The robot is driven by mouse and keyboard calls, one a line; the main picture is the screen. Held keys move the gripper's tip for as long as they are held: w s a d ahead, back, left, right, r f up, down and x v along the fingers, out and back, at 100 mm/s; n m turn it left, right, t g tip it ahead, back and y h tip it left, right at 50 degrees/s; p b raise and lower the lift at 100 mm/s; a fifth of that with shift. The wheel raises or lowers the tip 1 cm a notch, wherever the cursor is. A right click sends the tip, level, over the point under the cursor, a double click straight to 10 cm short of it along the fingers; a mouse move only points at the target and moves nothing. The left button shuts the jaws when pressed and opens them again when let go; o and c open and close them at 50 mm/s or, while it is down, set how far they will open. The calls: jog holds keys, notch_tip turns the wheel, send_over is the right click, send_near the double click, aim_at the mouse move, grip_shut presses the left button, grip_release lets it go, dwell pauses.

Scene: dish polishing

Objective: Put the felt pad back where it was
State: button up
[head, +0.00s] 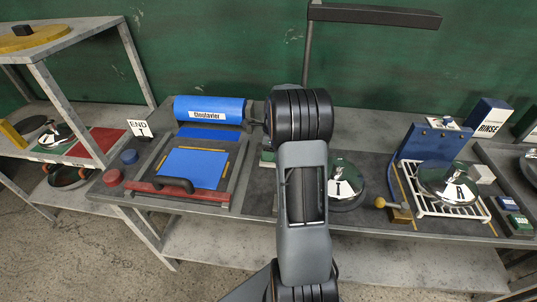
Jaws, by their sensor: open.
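I cannot tell for sure which thing is the felt pad. A flat blue sheet (194,168) lies in a grey frame on the bench, left of my arm, with a dark handle (175,185) at its near edge. Another small green block (520,223) lies at the right. My arm rises through the middle of the head view and hides part of the bench. My gripper cannot be made out; it seems hidden behind the arm.
A blue roll (209,109) stands behind the frame. A shelf (70,45) stands far left; a lamp (375,15) overhangs.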

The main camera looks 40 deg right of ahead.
notch_tip(320, 180, up, 8)
jog(key=s+a+r+n, duration=0.3)
jog(key=a+r+n, duration=0.2)
jog(key=a+n, duration=0.15)
jog(key=s+a+f+n+t+h, duration=0.1)
jog(key=s+a+n+t, duration=0.2)
jog(key=s+a+n, duration=1.1)
jog(key=a+n, duration=0.3)
jog(key=n, duration=0.3)
jog(key=shift+s+b, duration=0.35)
